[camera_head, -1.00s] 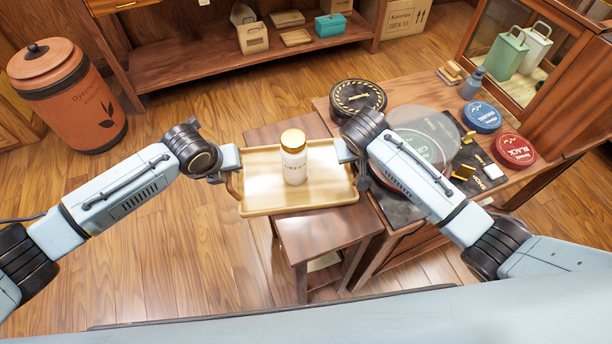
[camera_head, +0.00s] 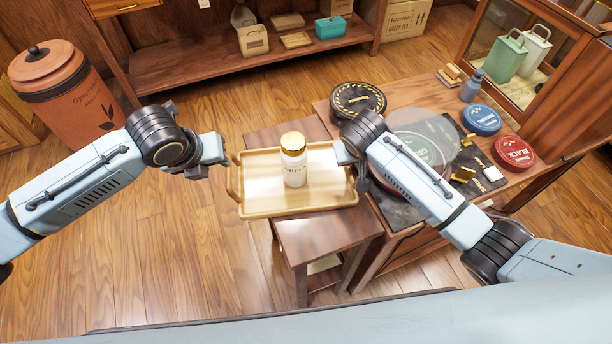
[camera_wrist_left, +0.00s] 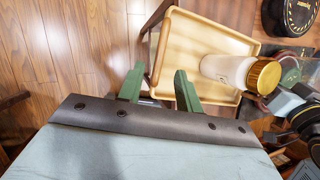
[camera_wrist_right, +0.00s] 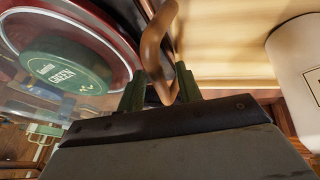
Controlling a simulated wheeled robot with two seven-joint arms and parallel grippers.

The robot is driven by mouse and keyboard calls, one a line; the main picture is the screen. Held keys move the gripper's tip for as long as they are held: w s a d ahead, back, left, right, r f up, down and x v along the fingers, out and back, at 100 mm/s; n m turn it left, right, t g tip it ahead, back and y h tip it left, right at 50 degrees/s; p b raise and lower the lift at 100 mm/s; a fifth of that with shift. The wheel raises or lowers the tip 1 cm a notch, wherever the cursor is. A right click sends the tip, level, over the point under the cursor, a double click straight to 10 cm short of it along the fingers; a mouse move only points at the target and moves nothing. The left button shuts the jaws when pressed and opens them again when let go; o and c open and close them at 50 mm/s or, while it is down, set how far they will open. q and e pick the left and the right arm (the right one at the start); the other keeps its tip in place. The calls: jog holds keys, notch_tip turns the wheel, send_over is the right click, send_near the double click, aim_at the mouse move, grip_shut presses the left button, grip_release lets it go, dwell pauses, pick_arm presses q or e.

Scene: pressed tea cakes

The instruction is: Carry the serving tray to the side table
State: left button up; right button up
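The wooden serving tray (camera_head: 325,201) appears to lie level over the small brown side table (camera_head: 322,238), its left end jutting past the edge; it also shows in the left wrist view (camera_wrist_left: 185,50). A white jar with a gold lid (camera_head: 294,165) stands upright on it. My left gripper (camera_head: 222,150) is open and empty, just left of the tray's left handle (camera_head: 233,178). My right gripper (camera_head: 347,152) is at the tray's right end. In the right wrist view its fingers (camera_wrist_right: 160,82) are apart, with the handle (camera_wrist_right: 158,45) between them.
A larger table (camera_head: 405,92) on the right holds a black tin (camera_head: 357,97), a blue tin (camera_head: 482,119), a red tin (camera_head: 514,152) and a green tin under a clear disc. An orange canister (camera_head: 65,95) stands at the left. Floor is free left of the tray.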

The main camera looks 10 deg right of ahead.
jog(key=shift+s+r, duration=0.1)
jog(key=shift+r, duration=0.05)
pick_arm(q)
jog(key=v, duration=0.3)
pick_arm(e)
jog(key=v, duration=1.1)
jog(key=shift+r, duration=0.3)
jog(key=shift+s+a, duration=0.1)
